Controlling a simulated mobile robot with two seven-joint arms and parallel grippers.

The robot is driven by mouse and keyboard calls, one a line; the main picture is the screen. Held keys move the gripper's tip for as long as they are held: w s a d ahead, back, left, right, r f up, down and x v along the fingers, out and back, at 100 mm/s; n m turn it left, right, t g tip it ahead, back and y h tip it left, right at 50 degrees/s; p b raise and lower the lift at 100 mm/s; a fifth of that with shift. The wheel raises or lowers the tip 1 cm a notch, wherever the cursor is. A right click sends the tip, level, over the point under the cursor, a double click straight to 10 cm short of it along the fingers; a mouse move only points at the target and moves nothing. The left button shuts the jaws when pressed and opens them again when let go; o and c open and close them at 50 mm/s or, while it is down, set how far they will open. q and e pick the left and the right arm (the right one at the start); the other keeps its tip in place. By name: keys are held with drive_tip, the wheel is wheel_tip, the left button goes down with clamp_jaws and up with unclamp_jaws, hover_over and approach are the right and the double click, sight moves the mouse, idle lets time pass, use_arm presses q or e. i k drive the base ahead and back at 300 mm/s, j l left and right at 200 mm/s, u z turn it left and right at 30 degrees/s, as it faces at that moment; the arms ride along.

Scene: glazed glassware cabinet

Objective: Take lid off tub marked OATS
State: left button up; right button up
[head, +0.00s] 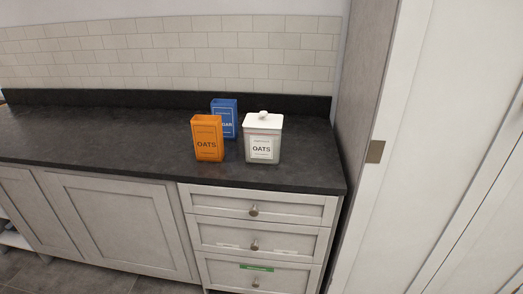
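A white tub (263,150) with a label reading OATS stands upright on the dark countertop, near its right end. Its white lid (263,121) with a round knob on top sits on the tub. An orange box (207,139), also marked OATS, stands to the left of the tub, a small gap apart. Neither of my grippers shows in the head view.
A blue box (225,113), its label partly hidden, stands behind the orange box. The dark countertop (90,135) is clear to the left. A tall grey panel (358,100) bounds the counter's right end. Drawers (262,207) below look shut.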

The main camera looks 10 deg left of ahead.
sight(263, 120)
drive_tip(key=i+l+u, duration=0.15)
drive_tip(key=l+u, duration=0.85)
drive_tip(key=i+l, duration=0.05)
drive_tip(key=l, duration=0.05)
